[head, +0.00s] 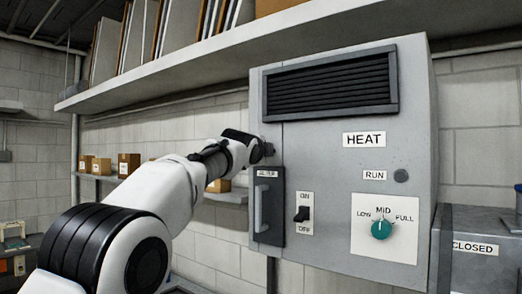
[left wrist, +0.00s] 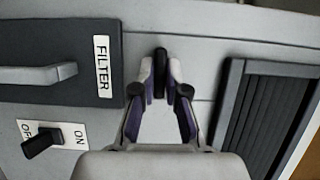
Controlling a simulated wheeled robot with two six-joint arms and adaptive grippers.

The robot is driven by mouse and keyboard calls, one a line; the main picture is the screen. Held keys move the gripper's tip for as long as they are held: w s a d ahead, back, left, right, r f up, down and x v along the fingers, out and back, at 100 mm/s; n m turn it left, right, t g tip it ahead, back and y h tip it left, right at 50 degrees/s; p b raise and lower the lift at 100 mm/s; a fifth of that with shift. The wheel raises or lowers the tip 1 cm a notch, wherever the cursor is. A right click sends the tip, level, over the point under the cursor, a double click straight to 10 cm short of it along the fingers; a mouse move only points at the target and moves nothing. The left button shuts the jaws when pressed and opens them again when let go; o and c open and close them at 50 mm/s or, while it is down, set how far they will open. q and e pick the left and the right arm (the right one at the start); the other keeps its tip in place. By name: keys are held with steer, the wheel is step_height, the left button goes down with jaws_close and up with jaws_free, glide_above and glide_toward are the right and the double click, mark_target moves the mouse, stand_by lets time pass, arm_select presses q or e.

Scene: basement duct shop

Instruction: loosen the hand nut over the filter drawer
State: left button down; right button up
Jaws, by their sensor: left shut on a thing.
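The grey heater cabinet (head: 340,125) fills the middle of the head view. The dark filter drawer (head: 277,222) with its pale handle sits low on its left side; it also shows at the left of the wrist view (left wrist: 60,88), labelled FILTER. The black hand nut (left wrist: 160,70) is on the cabinet face just over the drawer. My left gripper (left wrist: 160,85) is shut on the nut, one finger on each side. In the head view my left gripper (head: 262,150) is at the cabinet above the drawer, and my wrist hides most of it. My right gripper is not in view.
An ON/OFF switch (head: 303,213), a teal dial (head: 381,229) pointing near MID and a round RUN lamp (head: 401,175) are on the cabinet. A louvred vent (head: 330,84) is above. A shelf (head: 225,47) overhangs the arm. A box marked CLOSED (head: 476,247) stands right.

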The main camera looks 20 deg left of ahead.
arm_select(q)
steer(key=shift+r, duration=0.15)
steer(key=c, duration=1.2)
jaws_free()
steer(key=shift+d, duration=0.1)
steer(key=shift+w+d+f, duration=0.2)
steer(key=shift+w+d, duration=0.1)
steer(key=s, duration=0.7)
steer(key=shift+s+d, duration=0.15)
